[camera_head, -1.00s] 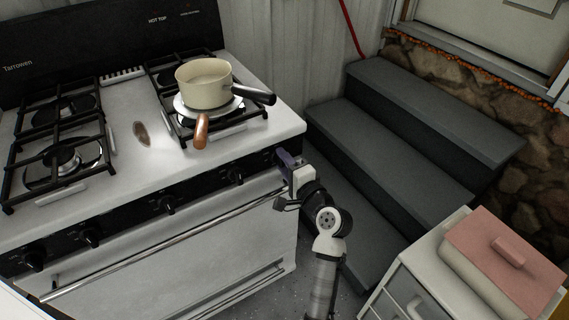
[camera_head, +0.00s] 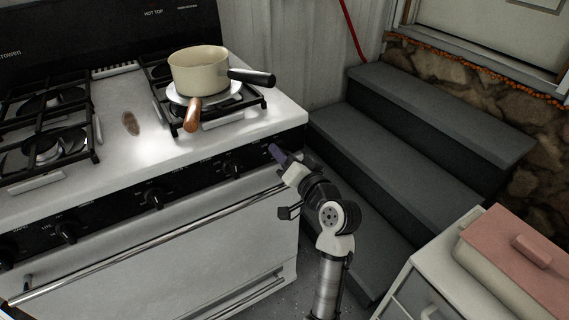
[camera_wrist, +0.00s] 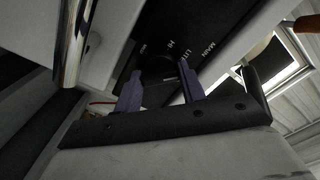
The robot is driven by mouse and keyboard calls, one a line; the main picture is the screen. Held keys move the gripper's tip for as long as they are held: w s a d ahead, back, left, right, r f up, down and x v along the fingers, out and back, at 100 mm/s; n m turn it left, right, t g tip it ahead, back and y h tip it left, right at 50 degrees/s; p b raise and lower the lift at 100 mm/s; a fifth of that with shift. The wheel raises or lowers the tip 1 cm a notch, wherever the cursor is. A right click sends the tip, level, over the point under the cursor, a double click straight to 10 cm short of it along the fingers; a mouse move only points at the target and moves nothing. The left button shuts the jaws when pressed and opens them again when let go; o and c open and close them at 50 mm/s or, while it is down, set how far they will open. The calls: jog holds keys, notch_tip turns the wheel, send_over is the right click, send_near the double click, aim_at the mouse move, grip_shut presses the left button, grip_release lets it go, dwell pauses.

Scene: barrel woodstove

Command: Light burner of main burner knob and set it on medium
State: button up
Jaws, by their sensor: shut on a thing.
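The black main burner knob (camera_wrist: 158,68) is on the stove's dark front panel, with MAIN, LITE and HI lettering beside it in the wrist view. My gripper (camera_wrist: 160,88) has its two purple fingers on either side of this knob and is shut on it. In the head view my gripper (camera_head: 277,151) is at the right end of the panel and hides the knob. The stove (camera_head: 150,150) is white with black grates. I see no flame at the burner below the pot, but the pot and a white disc cover much of it.
More knobs (camera_head: 232,167) line the panel. An oven handle bar (camera_head: 165,240) runs below. Grey steps (camera_head: 425,140) and a cabinet with a pink-lidded box (camera_head: 515,255) are right.

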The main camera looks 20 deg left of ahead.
jog(key=shift+f+n+b, duration=0.1)
jog(key=shift+n+b, duration=0.5)
jog(key=shift+n, duration=0.2)
jog(key=o, duration=1)
jog(key=b+v, duration=0.2)
jog(key=v, duration=1.1)
jog(key=shift+s+d, duration=0.25)
jog(key=shift+d, duration=0.05)
